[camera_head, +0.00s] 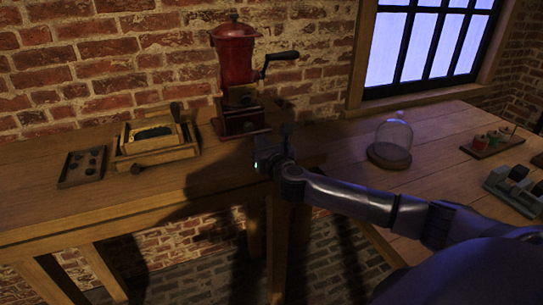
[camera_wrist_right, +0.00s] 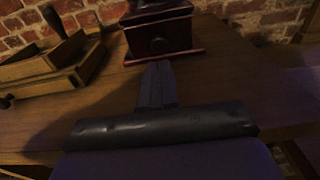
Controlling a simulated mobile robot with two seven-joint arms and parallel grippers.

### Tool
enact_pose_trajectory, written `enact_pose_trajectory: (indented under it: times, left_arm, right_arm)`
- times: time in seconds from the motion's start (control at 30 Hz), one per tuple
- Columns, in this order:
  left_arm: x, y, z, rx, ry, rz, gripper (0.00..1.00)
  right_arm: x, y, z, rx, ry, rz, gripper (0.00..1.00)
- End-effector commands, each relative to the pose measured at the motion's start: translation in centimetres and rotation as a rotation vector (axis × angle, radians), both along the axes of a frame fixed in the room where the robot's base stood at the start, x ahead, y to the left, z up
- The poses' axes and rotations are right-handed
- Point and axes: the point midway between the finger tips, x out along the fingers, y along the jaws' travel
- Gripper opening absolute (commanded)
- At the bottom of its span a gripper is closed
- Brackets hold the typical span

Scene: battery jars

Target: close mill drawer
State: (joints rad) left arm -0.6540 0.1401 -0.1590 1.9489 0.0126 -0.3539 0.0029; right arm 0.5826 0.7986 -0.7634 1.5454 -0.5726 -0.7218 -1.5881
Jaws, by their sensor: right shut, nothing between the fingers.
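The red mill (camera_head: 234,60) with a black crank stands upright at the back of the wooden table, close to the brick wall. Its dark red base (camera_head: 240,118) holds the drawer, whose front with a small dark knob (camera_wrist_right: 159,44) faces my right gripper in the right wrist view. I cannot tell how far the drawer stands out. My right gripper (camera_wrist_right: 158,68) is shut and empty, its fingers pointing at the drawer front, seemingly with a small gap. In the head view the right gripper (camera_head: 286,130) is in front and to the right of the mill. My left gripper is not in view.
Left of the mill are a wooden box (camera_head: 158,156) with a dark-handled tool and a small dark tray (camera_head: 83,167). On the right-hand table stand a glass dome (camera_head: 391,140), a rack of small jars (camera_head: 493,145) and a green holder (camera_head: 513,190). The table front is clear.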

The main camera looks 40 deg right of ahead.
Motion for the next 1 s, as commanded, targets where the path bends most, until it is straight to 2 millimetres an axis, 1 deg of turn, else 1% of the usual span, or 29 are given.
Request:
enact_pose_trajectory:
  times: [0.03,0.2,0.4,0.6,0.8,0.87,0.97,1.0]
  left_arm:
    - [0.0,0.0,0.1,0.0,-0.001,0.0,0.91]
    - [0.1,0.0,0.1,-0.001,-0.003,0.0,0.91]
    - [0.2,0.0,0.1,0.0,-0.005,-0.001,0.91]
    - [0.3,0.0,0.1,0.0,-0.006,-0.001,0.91]
    - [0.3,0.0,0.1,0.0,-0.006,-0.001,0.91]
    - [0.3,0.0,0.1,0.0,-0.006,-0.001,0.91]
    - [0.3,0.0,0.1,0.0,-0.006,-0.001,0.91]
    - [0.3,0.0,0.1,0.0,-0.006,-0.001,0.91]
  right_arm:
    - [-0.8,0.2,0.0,-0.001,0.001,0.002,0.0]
    - [-3.2,0.8,0.1,-0.001,0.001,0.002,0.0]
    - [-5.4,1.4,0.2,0.0,0.001,0.001,0.0]
    - [-6.3,1.6,0.3,0.001,0.001,0.0,0.0]
    - [-6.5,1.7,0.3,0.007,0.001,0.001,0.0]
    - [-6.6,2.0,-0.3,0.036,0.009,0.006,0.0]
    - [-7.4,3.7,-2.8,0.18,0.041,0.027,0.0]
    - [-7.9,4.7,-4.3,0.275,0.061,0.035,0.0]
